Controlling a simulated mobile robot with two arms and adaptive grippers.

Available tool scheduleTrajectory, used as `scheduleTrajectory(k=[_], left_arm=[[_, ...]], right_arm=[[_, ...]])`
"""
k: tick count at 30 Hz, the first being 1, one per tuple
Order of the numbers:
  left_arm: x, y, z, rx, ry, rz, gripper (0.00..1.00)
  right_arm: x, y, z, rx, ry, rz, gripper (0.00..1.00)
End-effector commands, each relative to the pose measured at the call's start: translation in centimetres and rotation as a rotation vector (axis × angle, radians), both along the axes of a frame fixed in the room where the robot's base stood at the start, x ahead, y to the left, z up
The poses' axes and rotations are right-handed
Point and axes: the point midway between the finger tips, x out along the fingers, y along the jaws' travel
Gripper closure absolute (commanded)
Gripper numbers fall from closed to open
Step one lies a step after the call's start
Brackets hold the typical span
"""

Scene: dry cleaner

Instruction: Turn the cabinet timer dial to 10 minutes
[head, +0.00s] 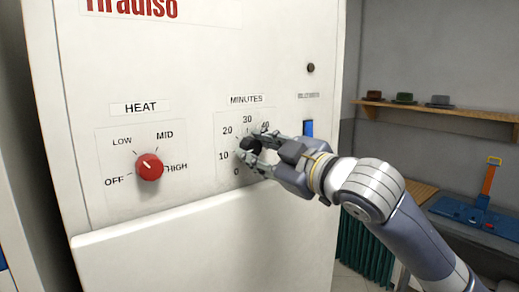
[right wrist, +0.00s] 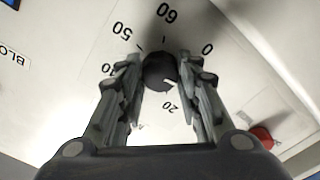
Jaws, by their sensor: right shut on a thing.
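The black timer dial (head: 251,145) sits on the white cabinet front under the MINUTES label (head: 246,99). My right gripper (head: 254,149) is shut on it, with a finger on either side. In the right wrist view the dial (right wrist: 159,71) is between the two fingertips (right wrist: 161,66). Its white mark is on the side facing the 20 and the right-hand finger; the exact reading is unclear. The 0, 20, 50 and 60 show there, while the 10 is hidden by a finger. The 10 (head: 224,155) shows left of the dial in the head view. My left gripper is not in view.
A red HEAT knob (head: 149,167) is left of the timer on the cabinet (head: 190,60). A blue switch (head: 308,129) and a small black button (head: 310,68) are to its right. A wooden shelf (head: 450,111) with hats is on the back wall, above a blue tray (head: 470,214).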

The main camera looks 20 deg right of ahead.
Motion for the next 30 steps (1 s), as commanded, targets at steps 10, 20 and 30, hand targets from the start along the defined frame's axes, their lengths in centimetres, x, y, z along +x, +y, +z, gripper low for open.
scheduleTrajectory(k=[10, 20, 30], left_arm=[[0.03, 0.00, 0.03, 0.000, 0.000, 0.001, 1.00], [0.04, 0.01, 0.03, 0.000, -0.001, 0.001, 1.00], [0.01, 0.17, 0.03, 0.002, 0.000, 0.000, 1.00]], right_arm=[[0.02, 0.00, -0.07, 0.016, 0.008, -0.001, 0.92], [0.02, 0.00, -0.06, 0.015, 0.007, 0.000, 0.47], [-0.40, -0.20, -0.01, 0.015, 0.005, 0.000, 0.47]])
